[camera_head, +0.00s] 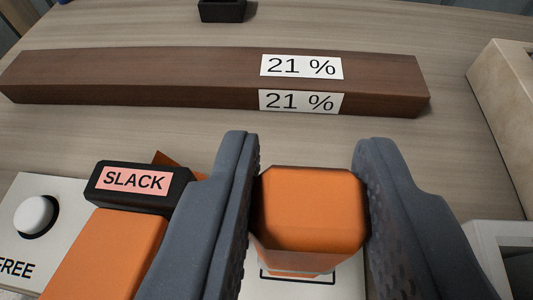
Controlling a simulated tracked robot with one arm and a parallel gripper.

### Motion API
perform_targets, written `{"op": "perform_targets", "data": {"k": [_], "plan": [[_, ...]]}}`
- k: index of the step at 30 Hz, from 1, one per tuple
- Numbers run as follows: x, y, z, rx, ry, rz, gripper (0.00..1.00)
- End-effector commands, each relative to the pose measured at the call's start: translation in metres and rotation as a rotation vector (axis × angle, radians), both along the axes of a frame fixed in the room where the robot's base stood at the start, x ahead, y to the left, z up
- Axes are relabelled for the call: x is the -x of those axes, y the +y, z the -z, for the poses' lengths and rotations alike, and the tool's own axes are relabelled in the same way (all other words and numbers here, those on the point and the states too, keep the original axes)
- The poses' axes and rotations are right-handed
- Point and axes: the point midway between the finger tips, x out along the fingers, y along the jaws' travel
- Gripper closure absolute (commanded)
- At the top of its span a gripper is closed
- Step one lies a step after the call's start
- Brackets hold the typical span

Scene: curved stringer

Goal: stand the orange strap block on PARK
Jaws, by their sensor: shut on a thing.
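My gripper (306,185) comes in from the bottom of the view with its two grey fingers on either side of the orange strap block (310,212). It is shut on the block, which looks upright. Below the block is a white plate (345,282) with a dark outline, mostly covered by the block and fingers. No PARK lettering shows. I cannot tell whether the block touches the plate.
A brown curved stringer (180,75) with "21 %" labels lies across the back. A black SLACK box (138,186), an orange strap (105,255) and a white knob (34,215) are at left. A beige box (505,110) stands right. Bare table lies between stringer and gripper.

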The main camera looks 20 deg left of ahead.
Motion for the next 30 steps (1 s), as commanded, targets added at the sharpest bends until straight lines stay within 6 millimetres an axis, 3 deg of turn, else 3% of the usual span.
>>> {"op": "perform_targets", "data": {"k": [2,10,20,21,23,30], "plan": [[-0.004,0.0,0.0,-0.002,-0.001,0.006,0.98],[-0.01,-0.009,0.036,0.0,0.003,0.023,0.98],[-0.012,-0.012,0.037,-0.001,0.001,0.029,0.98],[-0.012,-0.012,0.038,-0.001,0.001,0.028,0.66],[-0.011,-0.011,0.037,-0.001,0.001,0.028,0.49],[-0.01,-0.01,0.037,-0.001,0.001,0.024,0.49]]}}
